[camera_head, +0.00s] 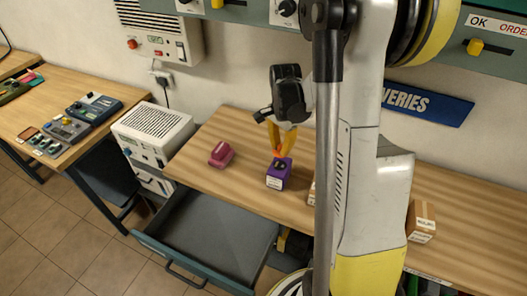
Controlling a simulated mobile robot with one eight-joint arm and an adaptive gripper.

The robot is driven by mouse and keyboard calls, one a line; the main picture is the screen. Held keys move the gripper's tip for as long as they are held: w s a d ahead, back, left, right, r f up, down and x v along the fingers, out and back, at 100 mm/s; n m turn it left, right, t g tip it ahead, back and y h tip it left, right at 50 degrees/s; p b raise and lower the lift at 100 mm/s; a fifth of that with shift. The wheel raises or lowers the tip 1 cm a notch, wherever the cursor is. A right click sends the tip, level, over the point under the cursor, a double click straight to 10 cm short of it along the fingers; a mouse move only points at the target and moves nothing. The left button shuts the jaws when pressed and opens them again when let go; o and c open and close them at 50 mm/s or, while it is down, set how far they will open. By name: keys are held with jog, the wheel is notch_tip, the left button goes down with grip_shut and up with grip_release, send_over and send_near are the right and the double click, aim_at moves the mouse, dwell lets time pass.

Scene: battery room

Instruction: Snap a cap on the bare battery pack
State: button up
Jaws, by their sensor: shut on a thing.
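A purple battery pack (276,181) with a white label stands upright on the wooden bench, with a dark patch on its top. My gripper (278,151) points down just above it, with yellow fingers. The fingers are shut on a small orange piece, which looks like a cap, at the pack's top. I cannot tell whether this piece touches the pack. A dark magenta block (221,154) with a slot lies on the bench to the left.
An open, empty-looking drawer (212,230) juts out below the bench (245,125). A cardboard box (421,221) stands to the right, and another is mostly hidden behind my arm. A white vented unit (152,130) stands left, beside a table with devices (93,106).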

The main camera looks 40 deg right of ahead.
aim_at(280, 165)
jog(key=shift+d+f+b, duration=0.15)
jog(key=shift+f+b, duration=2.2)
jog(key=shift+f, duration=0.9)
jog(key=shift+f+b, duration=0.15)
jog(key=shift+b, duration=0.45)
jog(key=o, duration=1.4)
jog(key=shift+r+p, duration=2.45)
jog(key=shift+r, duration=1.15)
